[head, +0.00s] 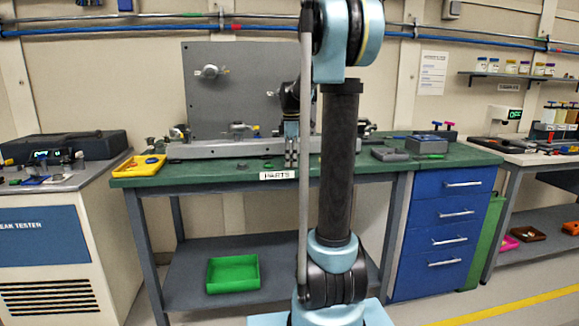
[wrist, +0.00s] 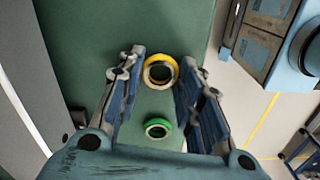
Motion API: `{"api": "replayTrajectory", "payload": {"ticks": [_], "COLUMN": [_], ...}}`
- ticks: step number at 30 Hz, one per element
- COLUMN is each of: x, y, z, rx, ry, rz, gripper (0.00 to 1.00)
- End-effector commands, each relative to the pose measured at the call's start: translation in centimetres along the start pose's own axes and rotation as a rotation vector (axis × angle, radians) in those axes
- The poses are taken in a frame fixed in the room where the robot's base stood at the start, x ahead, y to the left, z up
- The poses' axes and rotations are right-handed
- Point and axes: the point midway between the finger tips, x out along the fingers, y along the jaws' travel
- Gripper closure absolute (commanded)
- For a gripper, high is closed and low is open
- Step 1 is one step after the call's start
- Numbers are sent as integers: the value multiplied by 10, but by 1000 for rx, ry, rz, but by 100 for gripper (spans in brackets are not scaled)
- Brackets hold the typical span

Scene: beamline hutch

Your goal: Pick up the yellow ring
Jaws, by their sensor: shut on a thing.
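The yellow ring (wrist: 159,72), with a dark hole and a metallic inner edge, sits between the fingertips of my gripper (wrist: 162,63) in the wrist view. My gripper is shut on it. The fingers stand apart by about the ring's width. In the head view my gripper (head: 291,160) points down at the green bench top (head: 215,173), and I cannot make out the ring there. I cannot tell whether the ring touches the bench. A green ring (wrist: 157,128) shows nearer the palm in the wrist view, between the fingers but clear of them.
A yellow tray (head: 128,168) with small parts stands at the bench's left end. A grey plate fixture (head: 232,85) and metal rail stand behind my gripper. Grey blocks (head: 390,154) lie to the right. A green bin (head: 233,287) is on the lower shelf.

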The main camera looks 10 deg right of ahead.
Motion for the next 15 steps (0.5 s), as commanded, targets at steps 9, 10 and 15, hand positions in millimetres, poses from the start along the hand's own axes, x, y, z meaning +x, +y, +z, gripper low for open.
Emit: {"api": "replayTrajectory", "payload": {"ticks": [9, 10, 15], "x": [-22, -27, -57], "y": [0, 0, 0], "z": [0, 0, 0], "rx": [0, 0, 1], "ry": [0, 0, 0], "rz": [0, 0, 0], "gripper": [79, 79, 79]}}
